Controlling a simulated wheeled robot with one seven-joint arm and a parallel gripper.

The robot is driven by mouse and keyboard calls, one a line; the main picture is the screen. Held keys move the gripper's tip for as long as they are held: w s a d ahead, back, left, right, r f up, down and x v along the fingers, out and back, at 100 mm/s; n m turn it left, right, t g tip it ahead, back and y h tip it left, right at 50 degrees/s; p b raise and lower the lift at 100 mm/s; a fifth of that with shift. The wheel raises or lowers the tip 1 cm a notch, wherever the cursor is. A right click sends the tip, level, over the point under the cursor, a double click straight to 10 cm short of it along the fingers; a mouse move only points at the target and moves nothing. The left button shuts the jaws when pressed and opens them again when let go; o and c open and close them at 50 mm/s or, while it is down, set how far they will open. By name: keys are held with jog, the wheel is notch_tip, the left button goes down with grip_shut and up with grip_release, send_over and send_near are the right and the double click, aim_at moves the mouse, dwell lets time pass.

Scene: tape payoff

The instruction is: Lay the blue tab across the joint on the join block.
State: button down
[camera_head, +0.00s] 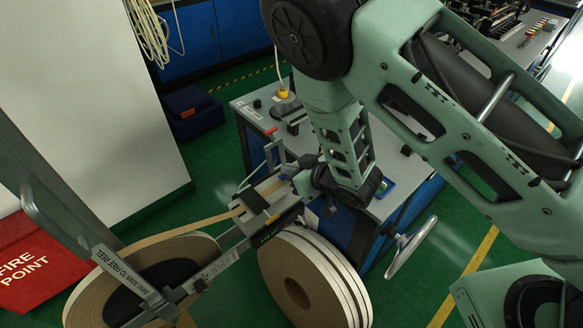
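The join block (270,188) is a pale metal block at the front corner of the workbench. A tan tape (200,225) runs up to it from the left, and a black piece (254,201) lies across it. The joint itself is too small to make out. My gripper (299,172) is at the right end of the block, mostly hidden by my wrist. I cannot tell whether its fingers are open, shut or touching the block. I cannot make out the blue tab. A small blue-edged item (386,188) shows on the bench right of my wrist; I cannot tell what it is.
A large tan reel (90,297) stands front left under a grey lever arm (105,250). More tan rolls (300,283) stand below the block. A handwheel (411,248) juts from the bench's right side. A yellow-tipped bottle (283,94) stands at the bench's back.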

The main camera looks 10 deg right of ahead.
jog(key=shift+f, duration=0.2)
jog(key=shift+f+b, duration=0.5)
jog(key=shift+b, duration=0.1)
jog(key=c, duration=1.7)
grip_release()
